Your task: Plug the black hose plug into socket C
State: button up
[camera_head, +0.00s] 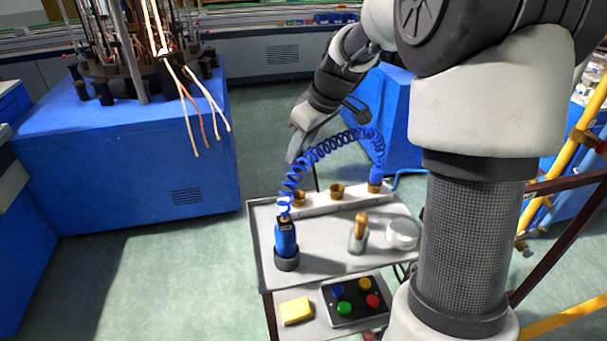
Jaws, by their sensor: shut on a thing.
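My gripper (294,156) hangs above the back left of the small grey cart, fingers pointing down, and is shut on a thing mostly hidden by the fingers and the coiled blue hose. A slim dark piece (316,178) shows just below; it may be part of the black hose plug, but I cannot tell clearly. Three brass sockets stand in a white strip (318,203): left (299,199), middle (337,191) and right (375,188). No socket letters are readable. A blue plug (376,174) sits at the right socket. The left and middle sockets look empty.
The coiled blue hose (330,144) arches from a blue hand torch (286,240) to the blue plug, close to my gripper. A wooden-handled tool (359,232) and white round container (402,233) stand on the cart (322,254). A button box (355,300) and yellow block (296,310) lie below.

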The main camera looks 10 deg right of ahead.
aim_at(297, 175)
jog(key=shift+w+a+r+n, duration=0.2)
jog(key=shift+w+r+n, duration=0.1)
jog(key=shift+r+n, duration=0.15)
jog(key=shift+f+b, duration=1.85)
jog(key=shift+f, duration=0.9)
jog(key=shift+f+b, duration=0.3)
jog(key=shift+b, duration=0.35)
jog(key=shift+f+b, duration=1.35)
jog(key=shift+f, duration=0.15)
dwell(0.5)
jog(key=o, duration=1.2)
jog(key=shift+c, duration=0.2)
jog(key=shift+r, duration=0.1)
jog(key=shift+r+p, duration=2.95)
jog(key=shift+r, duration=1.55)
